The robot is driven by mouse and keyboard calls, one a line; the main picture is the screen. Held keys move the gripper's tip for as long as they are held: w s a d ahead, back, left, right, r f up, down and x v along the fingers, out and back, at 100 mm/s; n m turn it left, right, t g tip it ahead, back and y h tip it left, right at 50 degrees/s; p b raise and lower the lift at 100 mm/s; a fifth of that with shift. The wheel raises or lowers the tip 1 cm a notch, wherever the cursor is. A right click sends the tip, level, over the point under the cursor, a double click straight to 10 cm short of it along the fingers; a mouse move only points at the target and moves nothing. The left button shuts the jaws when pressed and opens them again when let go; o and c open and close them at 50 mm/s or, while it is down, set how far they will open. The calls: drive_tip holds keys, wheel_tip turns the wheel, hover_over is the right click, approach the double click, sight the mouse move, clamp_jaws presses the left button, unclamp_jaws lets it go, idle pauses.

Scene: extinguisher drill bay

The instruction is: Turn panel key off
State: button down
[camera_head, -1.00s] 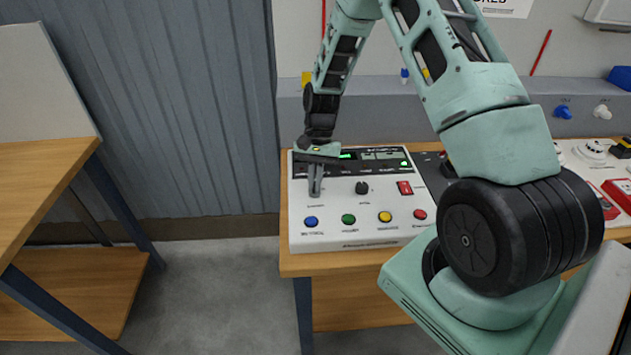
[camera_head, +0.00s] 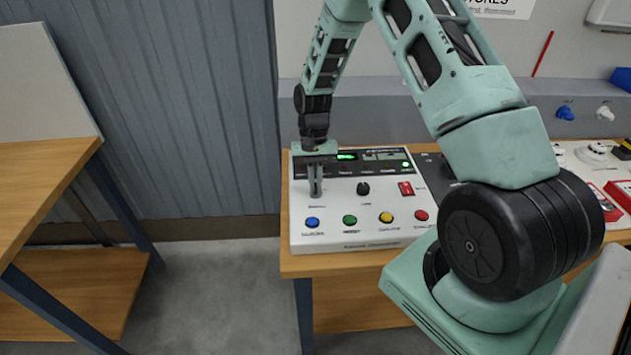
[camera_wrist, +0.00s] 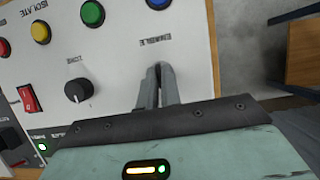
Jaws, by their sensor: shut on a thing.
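The white control panel (camera_head: 347,238) lies on the wooden bench, with a dark display strip along its back edge. My gripper (camera_head: 315,190) is over the panel's left part, fingers pointing down and close together.
Blue (camera_head: 312,222), green (camera_head: 350,220), yellow (camera_head: 386,217) and red (camera_head: 421,215) buttons line the panel front. A red rocker switch (camera_head: 406,188) is at right. Detectors and red boxes (camera_head: 619,190) lie further right. Floor at left is clear.

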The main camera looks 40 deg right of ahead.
drive_tip(key=c, duration=1.6)
unclamp_jaws()
drive_tip(key=b+v, duration=0.3)
drive_tip(key=v, duration=1.4)
drive_tip(key=shift+r+b, duration=0.3)
drive_tip(key=shift+b, duration=0.1)
drive_tip(key=shift+w+a, duration=0.1)
drive_tip(key=shift+a, duration=0.05)
drive_tip(key=s+a+r+n+t+h, duration=0.1)
drive_tip(key=s+a+n, duration=0.3)
drive_tip(key=a, duration=0.6)
drive_tip(key=s+a+r+n, duration=0.2)
drive_tip(key=s+a, duration=0.3)
drive_tip(key=a, duration=0.5)
drive_tip(key=s+a+f+n+t, duration=0.1)
drive_tip(key=s+a+n, duration=0.3)
drive_tip(key=s, duration=0.6)
drive_tip(key=s+a+f+n+t+h, duration=0.1)
drive_tip(key=s+a+n, duration=0.3)
drive_tip(key=s, duration=0.7)
drive_tip(key=shift+t, duration=0.4)
